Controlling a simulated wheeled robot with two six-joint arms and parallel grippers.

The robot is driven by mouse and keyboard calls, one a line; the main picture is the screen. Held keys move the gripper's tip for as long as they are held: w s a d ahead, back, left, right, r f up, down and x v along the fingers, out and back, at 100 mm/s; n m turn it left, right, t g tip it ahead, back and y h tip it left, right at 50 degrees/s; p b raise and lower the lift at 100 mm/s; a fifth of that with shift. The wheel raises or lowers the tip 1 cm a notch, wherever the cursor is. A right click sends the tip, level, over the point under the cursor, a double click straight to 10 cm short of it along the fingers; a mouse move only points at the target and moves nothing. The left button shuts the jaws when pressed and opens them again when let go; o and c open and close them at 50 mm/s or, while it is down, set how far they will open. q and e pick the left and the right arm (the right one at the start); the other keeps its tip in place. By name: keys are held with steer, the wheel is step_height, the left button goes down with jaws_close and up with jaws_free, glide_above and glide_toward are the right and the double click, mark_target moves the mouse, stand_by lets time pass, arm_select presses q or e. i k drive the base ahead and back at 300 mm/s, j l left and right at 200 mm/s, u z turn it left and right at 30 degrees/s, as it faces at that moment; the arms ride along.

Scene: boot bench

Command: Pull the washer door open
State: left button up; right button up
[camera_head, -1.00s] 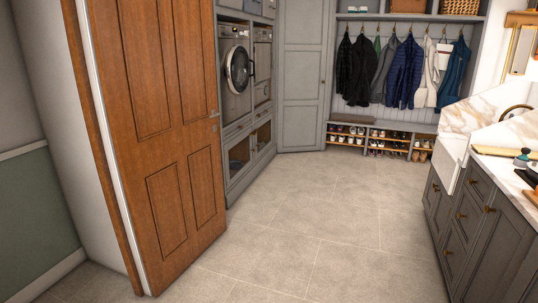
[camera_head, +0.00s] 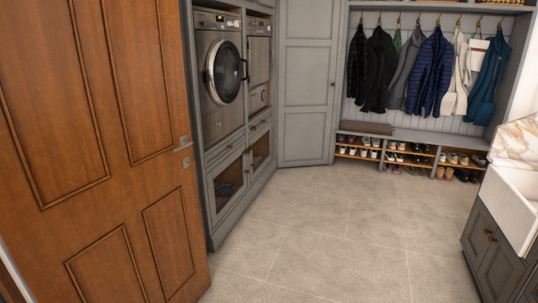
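The washer (camera_head: 212,110) is a grey machine built into the grey cabinet run on the left, beyond the wooden door. Its round dark washer door (camera_head: 224,73) has a silver rim and looks shut. A dark handle (camera_head: 244,69) stands out at the right side of that door. A second grey machine (camera_head: 258,72) stands to the right of the washer. Neither of my grippers shows in the head view.
An open brown wooden door (camera_head: 90,130) fills the left foreground and partly borders the path to the washer. A coat rack and shoe bench (camera_head: 410,137) stand at the back. A white sink (camera_head: 510,205) and grey cabinets are at right. The tiled floor (camera_head: 330,230) between is clear.

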mark_target(213, 74)
steer(key=i, duration=4.2)
